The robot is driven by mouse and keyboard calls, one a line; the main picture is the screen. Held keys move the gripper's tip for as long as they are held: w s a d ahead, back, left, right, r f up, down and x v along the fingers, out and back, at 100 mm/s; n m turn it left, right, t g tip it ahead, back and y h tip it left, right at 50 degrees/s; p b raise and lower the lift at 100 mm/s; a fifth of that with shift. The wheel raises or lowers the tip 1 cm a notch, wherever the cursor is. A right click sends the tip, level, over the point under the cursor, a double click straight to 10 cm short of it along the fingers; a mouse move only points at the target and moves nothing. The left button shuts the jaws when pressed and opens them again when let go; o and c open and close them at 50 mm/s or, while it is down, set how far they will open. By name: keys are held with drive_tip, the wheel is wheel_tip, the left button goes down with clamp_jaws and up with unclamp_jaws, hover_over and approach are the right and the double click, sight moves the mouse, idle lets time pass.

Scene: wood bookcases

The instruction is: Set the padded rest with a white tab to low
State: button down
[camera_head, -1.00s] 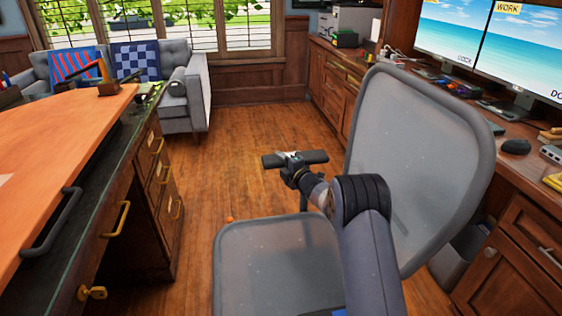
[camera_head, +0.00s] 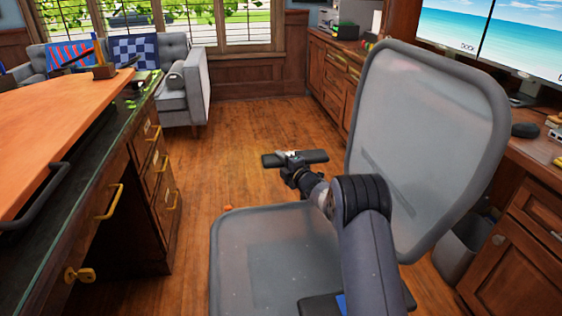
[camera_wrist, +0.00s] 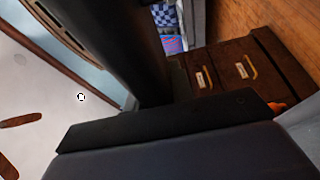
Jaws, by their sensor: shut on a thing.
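The padded rest with the white tab is the black pad (camera_head: 314,157) on the far side of the grey mesh chair. Its small white tab (camera_head: 289,154) shows at the middle of the pad. My gripper (camera_head: 293,166) is at the near side of this pad and shut on it. My arm reaches across the chair, and the grip and the post below the pad are mostly hidden. In the wrist view large dark shapes fill the middle and bottom, and I cannot tell there which is pad. No white tab is clear there.
The chair's seat (camera_head: 240,250) lies below my arm, and its backrest (camera_head: 420,140) stands at right. Another dark pad (camera_head: 318,304) with a blue part is at the bottom edge. A desk (camera_head: 110,165) stands left. Open wood floor (camera_head: 235,130) lies beyond.

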drive_tip(key=shift+f, duration=0.35)
drive_tip(key=c, duration=1.5)
unclamp_jaws()
drive_tip(key=shift+f, duration=0.1)
drive_tip(key=o, duration=0.3)
drive_tip(key=shift+r, duration=0.2)
drive_tip(key=p+v, duration=0.2)
drive_tip(key=v, duration=0.9)
drive_tip(key=shift+w, duration=0.15)
drive_tip(key=b+x, duration=0.1)
drive_tip(key=x, duration=0.9)
drive_tip(key=shift+w+a+b, duration=0.1)
drive_tip(key=shift+a+b, duration=0.1)
drive_tip(key=shift+b, duration=0.2)
drive_tip(key=shift+w+a+r, duration=0.15)
drive_tip(key=shift+w, duration=0.05)
drive_tip(key=shift+r+p, duration=0.4)
drive_tip(key=shift+p, duration=0.15)
